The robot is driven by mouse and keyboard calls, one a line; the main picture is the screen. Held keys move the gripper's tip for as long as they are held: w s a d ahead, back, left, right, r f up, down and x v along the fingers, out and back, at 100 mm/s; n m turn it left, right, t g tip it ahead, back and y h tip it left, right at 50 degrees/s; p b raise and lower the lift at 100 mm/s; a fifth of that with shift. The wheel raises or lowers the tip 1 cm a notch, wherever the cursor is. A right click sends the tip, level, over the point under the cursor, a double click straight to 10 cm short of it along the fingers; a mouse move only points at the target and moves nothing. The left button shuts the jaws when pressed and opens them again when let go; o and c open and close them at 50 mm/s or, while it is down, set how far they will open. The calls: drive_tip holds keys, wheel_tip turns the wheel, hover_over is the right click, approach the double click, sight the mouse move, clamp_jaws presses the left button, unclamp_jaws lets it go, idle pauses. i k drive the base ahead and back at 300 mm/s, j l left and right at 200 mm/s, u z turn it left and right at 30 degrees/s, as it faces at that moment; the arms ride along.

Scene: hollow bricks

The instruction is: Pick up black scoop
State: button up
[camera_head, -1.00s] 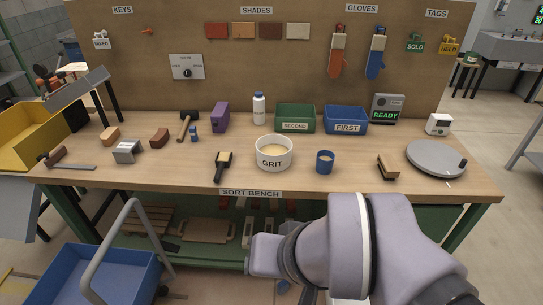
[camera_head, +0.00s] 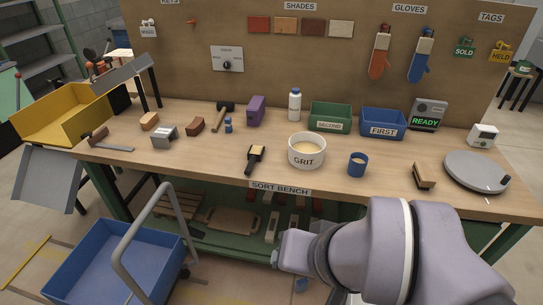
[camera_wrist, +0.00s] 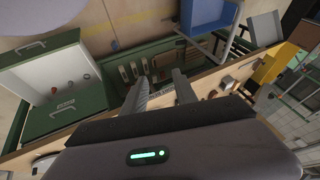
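The black scoop (camera_head: 255,158) appears to be the small black-handled tool with a pale yellowish part, lying on the sort bench (camera_head: 315,182) near its front edge. It lies just left of the white GRIT tub (camera_head: 307,152). I cannot make it out in the wrist view. My gripper (camera_wrist: 160,82) shows in the wrist view with two fingers apart and nothing between them. In the head view my arm is low in front of the bench, and the fingers are not visible there. My gripper is away from the scoop.
A blue cup (camera_head: 357,165), a brush (camera_head: 424,176) and a round grey turntable (camera_head: 477,170) stand to the right. Green (camera_head: 330,115) and blue (camera_head: 383,123) bins stand behind. A blue cart (camera_head: 110,260) with a handle is on the floor at left.

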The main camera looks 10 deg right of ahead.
sight(253, 159)
drive_tip(key=i+j+z, duration=0.25)
drive_tip(key=i, duration=0.25)
drive_tip(key=i+j+z, duration=0.25)
drive_tip(key=i, duration=0.2)
drive_tip(key=i+j+z, duration=0.25)
drive_tip(key=i+j, duration=0.1)
drive_tip(key=i, duration=0.1)
